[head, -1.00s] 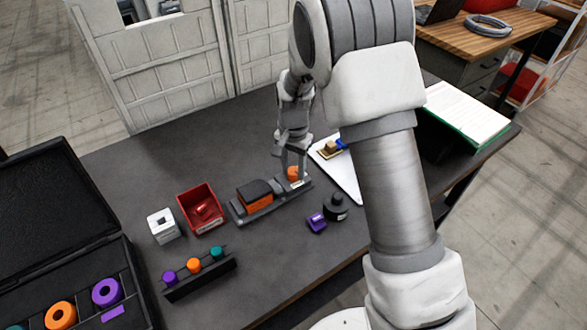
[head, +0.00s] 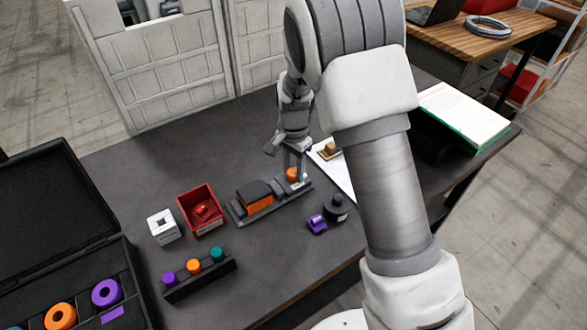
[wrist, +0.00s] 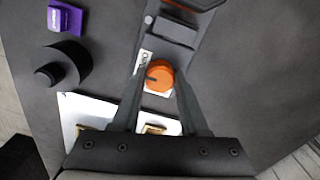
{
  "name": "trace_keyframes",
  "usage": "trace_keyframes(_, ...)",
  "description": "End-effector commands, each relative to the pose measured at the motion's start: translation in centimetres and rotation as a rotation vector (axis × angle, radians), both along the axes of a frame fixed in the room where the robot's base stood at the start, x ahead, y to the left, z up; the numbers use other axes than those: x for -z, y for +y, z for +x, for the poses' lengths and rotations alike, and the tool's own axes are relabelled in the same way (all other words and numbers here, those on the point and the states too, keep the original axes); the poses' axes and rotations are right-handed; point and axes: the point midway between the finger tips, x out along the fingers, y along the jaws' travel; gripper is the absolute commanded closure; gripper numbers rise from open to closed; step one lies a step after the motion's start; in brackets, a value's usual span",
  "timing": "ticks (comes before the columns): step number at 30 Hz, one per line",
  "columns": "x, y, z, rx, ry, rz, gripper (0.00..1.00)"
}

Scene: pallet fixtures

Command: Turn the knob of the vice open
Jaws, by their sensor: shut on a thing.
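The vice (head: 252,205) is a dark grey base with an orange and black block, lying on the dark table. Its orange knob (head: 293,174) is at the vice's far right end. In the wrist view the knob (wrist: 159,75) is round with a dark mark, on a white label plate with lettering. My gripper (head: 298,172) points down at the knob. In the wrist view my gripper's fingers (wrist: 158,82) are shut on the knob, one on either side. Part of the knob is hidden behind the fingers in the head view.
A red bin (head: 201,209), a white block (head: 163,226) and a rack of coloured pegs (head: 200,276) stand left of the vice. A purple part (head: 316,224) and a black round part (head: 337,209) lie in front of it. A white sheet (head: 335,172) lies behind right.

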Motion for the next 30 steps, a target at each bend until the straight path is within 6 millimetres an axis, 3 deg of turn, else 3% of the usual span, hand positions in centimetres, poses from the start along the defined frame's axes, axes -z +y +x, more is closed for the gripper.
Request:
trace_keyframes(1, -0.1, 0.0, 0.1, 0.002, -0.002, 0.001, 0.51)
trace_keyframes(5, -0.1, 0.0, 0.1, 0.001, -0.002, 0.001, 0.28)
trace_keyframes(17, -0.7, 0.0, 0.1, 0.000, -0.002, 0.001, 0.27)
trace_keyframes(23, -4.2, 0.1, 0.1, 0.000, -0.006, 0.002, 0.27)
trace_keyframes(30, -10.3, 0.1, 0.1, 0.000, -0.007, 0.003, 0.27)
